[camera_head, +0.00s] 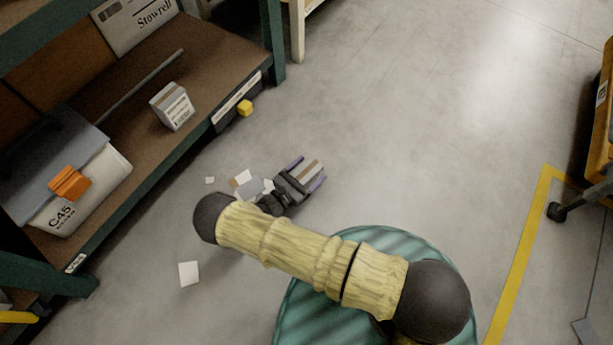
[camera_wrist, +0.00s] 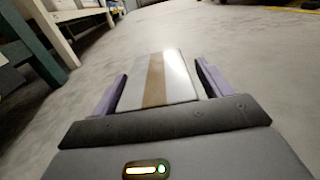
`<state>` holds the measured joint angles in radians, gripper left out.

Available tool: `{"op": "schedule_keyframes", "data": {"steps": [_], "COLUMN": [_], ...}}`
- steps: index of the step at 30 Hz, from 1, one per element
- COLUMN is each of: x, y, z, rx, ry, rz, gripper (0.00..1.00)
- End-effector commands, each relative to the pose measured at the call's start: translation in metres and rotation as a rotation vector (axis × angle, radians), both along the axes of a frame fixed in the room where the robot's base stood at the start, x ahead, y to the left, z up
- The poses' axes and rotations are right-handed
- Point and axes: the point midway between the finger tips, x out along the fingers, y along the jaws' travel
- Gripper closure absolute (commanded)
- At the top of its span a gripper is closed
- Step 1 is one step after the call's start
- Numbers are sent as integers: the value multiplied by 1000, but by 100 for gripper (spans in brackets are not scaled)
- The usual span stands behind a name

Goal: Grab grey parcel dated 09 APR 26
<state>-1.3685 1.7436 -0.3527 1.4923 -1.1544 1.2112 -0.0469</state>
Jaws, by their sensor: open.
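My gripper (camera_head: 311,171) is low over the floor in front of the rack, with its fingers open. A pale grey parcel with a brown tape strip (camera_wrist: 157,82) lies between the two fingers in the wrist view. It also shows between the fingers in the head view (camera_head: 305,174). A narrow gap shows beside it at the fingers; no date shows on its visible face. Another small grey parcel (camera_head: 172,106) with a white label stands on the rack's shelf; its print is too small to read.
The brown shelf (camera_head: 125,120) also holds a white bag marked C45 (camera_head: 92,190) and an orange item (camera_head: 70,183). A wheeled orange unit (camera_head: 602,125) stands right; floor between is clear.

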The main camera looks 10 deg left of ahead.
Motion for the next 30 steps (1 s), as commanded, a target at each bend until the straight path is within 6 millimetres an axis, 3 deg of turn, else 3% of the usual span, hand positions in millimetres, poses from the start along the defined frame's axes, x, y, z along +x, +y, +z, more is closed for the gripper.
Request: {"op": "schedule_keyframes", "data": {"steps": [9, 18, 26, 30], "x": [0, 0, 0, 0], "y": [0, 1, 1, 1], "z": [0, 1, 3, 13], "rx": [0, 0, 0, 0], "ry": [0, -1, -1, -2], "rz": [0, 1, 1, 1], "gripper": [22, 78, 78, 78]}}
